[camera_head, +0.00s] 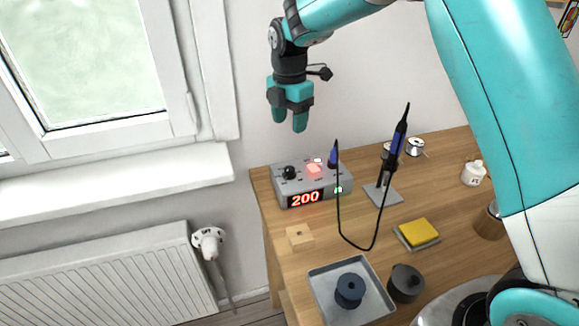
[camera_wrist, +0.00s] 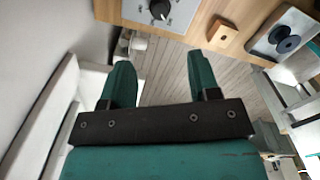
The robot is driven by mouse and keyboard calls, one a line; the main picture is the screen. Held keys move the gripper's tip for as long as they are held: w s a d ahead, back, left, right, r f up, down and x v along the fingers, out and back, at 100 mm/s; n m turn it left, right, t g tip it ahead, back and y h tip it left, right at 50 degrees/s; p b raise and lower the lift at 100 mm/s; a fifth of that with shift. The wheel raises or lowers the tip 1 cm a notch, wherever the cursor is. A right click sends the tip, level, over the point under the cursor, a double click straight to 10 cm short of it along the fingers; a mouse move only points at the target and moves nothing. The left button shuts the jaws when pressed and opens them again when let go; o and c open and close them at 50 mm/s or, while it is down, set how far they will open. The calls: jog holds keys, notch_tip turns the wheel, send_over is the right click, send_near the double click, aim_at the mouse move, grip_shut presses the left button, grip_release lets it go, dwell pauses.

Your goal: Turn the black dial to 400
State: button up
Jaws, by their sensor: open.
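The black dial (camera_head: 289,172) sits on top of a grey soldering station (camera_head: 334,180) at the back left of the wooden table. The station's display (camera_head: 305,198) reads 200 in red. In the wrist view the dial (camera_wrist: 159,9) shows at the top edge, on the station's pale scale face (camera_wrist: 183,14); its markings are too small to read. My gripper (camera_head: 289,121) is open and empty, in the air above the station and apart from the dial. In the wrist view its two teal fingers (camera_wrist: 160,75) stand apart with nothing between them.
A soldering iron (camera_head: 398,135) stands upright in its holder right of the station, with a black cable looping over the table. A yellow sponge (camera_head: 419,232), a wooden block (camera_head: 299,237) and a metal tray (camera_head: 322,287) with a dark spool lie nearer. The window sill is left.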

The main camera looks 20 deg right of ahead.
aim_at(289, 168)
notch_tip(289, 168, down, 14)
jog(key=shift+f+p, duration=0.1)
jog(key=shift+p, duration=0.9)
jog(key=shift+c, duration=0.2)
jog(key=c, duration=0.9)
